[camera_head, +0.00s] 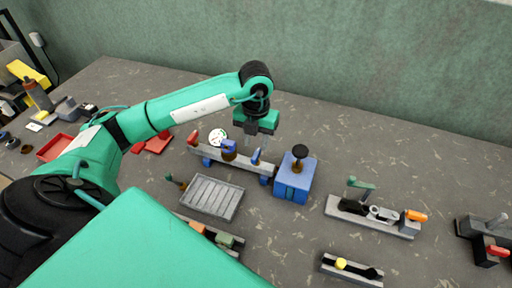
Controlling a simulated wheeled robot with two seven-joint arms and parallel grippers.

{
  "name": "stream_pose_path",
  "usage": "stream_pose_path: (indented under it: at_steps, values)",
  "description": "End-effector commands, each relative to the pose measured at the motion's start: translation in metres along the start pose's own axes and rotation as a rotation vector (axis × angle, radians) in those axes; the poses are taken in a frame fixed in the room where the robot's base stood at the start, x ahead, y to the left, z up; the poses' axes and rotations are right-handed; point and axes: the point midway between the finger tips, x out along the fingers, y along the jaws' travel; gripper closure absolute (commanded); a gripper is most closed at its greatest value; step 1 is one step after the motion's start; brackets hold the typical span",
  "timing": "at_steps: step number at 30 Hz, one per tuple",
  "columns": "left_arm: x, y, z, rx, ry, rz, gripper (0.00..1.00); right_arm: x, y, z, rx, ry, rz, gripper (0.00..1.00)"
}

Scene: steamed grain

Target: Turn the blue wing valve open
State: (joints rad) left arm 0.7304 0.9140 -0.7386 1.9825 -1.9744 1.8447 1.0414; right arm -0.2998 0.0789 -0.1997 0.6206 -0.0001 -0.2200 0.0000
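A grey manifold bar (207,156) on blue feet lies on the table at the middle. It carries a red handle (193,137) at its left end, a blue winged handle (229,146) on a brown body, and a slanted blue handle (256,156) to the right. Which blue handle is the wing valve I cannot tell for sure. My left gripper (257,143) points down above the right part of the bar, close to the slanted blue handle. Its fingers are faint and small, so contact and opening are unclear. My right gripper is out of view.
A blue box (294,181) with a black knob stands just right of the bar. A grey ribbed tray (212,198) lies in front. A round white gauge (218,136) sits behind the bar. Another valve fixture (373,216) is at the right. The table behind right is clear.

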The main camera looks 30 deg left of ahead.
Motion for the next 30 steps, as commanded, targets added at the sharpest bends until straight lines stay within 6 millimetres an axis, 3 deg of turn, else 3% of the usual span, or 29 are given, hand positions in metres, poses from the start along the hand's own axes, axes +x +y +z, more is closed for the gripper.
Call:
stream_pose_path:
  at_steps: [3, 9, 19, 20, 25, 30]
  values:
    - [0.019, 0.0, -0.001, 0.001, 0.003, 0.002, 0.64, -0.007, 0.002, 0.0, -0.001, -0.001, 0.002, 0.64]
    - [0.04, -0.001, -0.001, 0.001, 0.001, -0.001, 0.64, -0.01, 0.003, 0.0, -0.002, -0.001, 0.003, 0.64]
    - [0.045, 0.0, 0.0, 0.002, 0.0, 0.0, 0.64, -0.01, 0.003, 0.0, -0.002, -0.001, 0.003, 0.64]
    - [0.045, 0.0, 0.0, 0.002, 0.0, 0.0, 0.66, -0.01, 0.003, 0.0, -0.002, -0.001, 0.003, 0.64]
    - [0.045, 0.0, 0.0, 0.001, 0.0, 0.0, 0.99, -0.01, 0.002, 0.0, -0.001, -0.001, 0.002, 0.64]
    - [0.045, 0.0, 0.0, 0.003, -0.001, 0.0, 1.0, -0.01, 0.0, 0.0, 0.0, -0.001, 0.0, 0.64]
